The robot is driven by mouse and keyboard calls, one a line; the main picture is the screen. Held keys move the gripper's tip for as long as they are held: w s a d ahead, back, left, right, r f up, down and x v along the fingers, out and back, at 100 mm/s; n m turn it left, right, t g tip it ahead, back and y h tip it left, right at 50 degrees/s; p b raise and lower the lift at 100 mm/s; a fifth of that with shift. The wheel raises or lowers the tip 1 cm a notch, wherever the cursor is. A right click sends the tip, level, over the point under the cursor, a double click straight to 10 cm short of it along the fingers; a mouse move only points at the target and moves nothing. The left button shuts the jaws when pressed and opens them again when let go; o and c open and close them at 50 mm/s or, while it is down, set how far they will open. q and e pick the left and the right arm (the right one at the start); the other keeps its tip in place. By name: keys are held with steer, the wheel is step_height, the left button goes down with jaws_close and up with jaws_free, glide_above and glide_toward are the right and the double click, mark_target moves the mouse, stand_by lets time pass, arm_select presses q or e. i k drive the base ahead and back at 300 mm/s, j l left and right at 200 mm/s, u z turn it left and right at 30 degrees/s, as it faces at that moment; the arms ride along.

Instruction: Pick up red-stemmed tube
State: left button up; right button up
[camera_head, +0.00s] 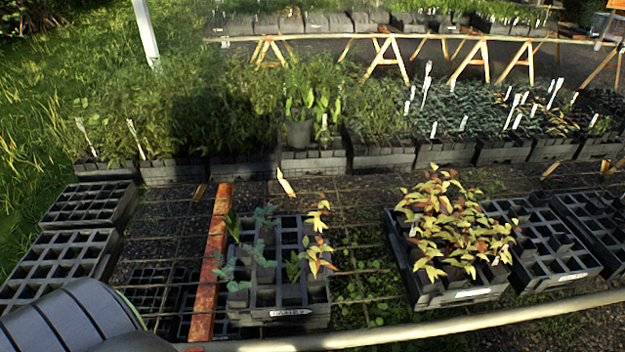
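A dark crate (290,316) with a white label stands at the centre front. It holds a few plants in tubes: blue-green seedlings (264,218) on its left side and yellow-orange leafy plants (318,246) on its right side. A second crate (460,294), right of centre, is packed with yellow and reddish-leaved plants (440,215). Stem colours are too small to tell, so I cannot tell which tube is red-stemmed. Part of my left arm shows at the lower left. Neither gripper is in view.
Empty black crates stand at the left (55,265) and right (550,262). A rusty orange bar (212,262) runs left of the centre crate. A pale rail (420,328) crosses the front. Rows of potted plants (370,110) fill the back. Open mesh lies between the two planted crates.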

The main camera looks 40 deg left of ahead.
mark_target(312, 229)
steer(key=u, duration=1.1)
